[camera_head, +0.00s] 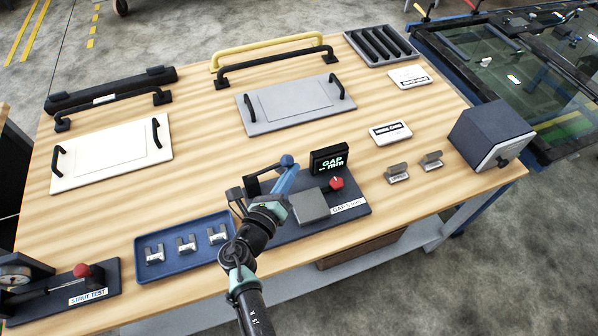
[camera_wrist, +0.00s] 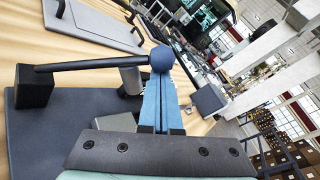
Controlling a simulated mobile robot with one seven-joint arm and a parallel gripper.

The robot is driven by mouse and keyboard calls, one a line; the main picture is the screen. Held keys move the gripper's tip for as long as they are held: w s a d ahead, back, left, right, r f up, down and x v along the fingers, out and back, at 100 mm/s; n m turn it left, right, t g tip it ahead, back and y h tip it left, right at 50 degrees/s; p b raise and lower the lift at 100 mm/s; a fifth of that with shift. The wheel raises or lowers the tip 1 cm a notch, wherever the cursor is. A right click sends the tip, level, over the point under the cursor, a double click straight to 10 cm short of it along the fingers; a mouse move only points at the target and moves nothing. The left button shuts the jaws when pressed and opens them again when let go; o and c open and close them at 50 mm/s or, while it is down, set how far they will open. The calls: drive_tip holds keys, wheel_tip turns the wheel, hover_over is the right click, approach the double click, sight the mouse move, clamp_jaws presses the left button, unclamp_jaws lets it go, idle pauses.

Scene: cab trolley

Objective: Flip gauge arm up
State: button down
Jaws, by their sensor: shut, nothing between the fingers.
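The gap gauge's dark base plate (camera_head: 352,215) stands near the table's front edge, with a black GAP mm display (camera_head: 329,158), a grey block (camera_head: 310,207) and a red knob (camera_head: 336,184). Its gauge arm is a dark bar (camera_wrist: 95,65) running from a black pivot block (camera_wrist: 34,87) to a blue ball (camera_wrist: 161,59); the ball also shows in the head view (camera_head: 287,160). My gripper (camera_head: 284,176) is shut and empty. Its blue fingertips (camera_wrist: 160,84) are right at the ball; I cannot tell whether they touch it. My wrist hides part of the base.
A blue tray (camera_head: 150,273) with several metal clips lies left of my arm. Two loose clips (camera_head: 398,173) and a dark box (camera_head: 490,134) stand to the right. A strut test fixture (camera_head: 85,292) is at the front left. Handled plates (camera_head: 290,103) lie behind.

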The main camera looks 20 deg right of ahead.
drive_tip(key=w+a+r+n+p, duration=0.1)
drive_tip(key=w+a+r+n, duration=0.4)
drive_tip(key=a, duration=0.3)
drive_tip(key=shift+w+r+h+p, duration=0.25)
drive_tip(key=shift+w+h+p, duration=0.15)
drive_tip(key=shift+w, duration=0.15)
drive_tip(key=shift+w+a+r, duration=0.1)
drive_tip(key=shift+a+r, duration=0.05)
drive_tip(key=shift+a, duration=0.05)
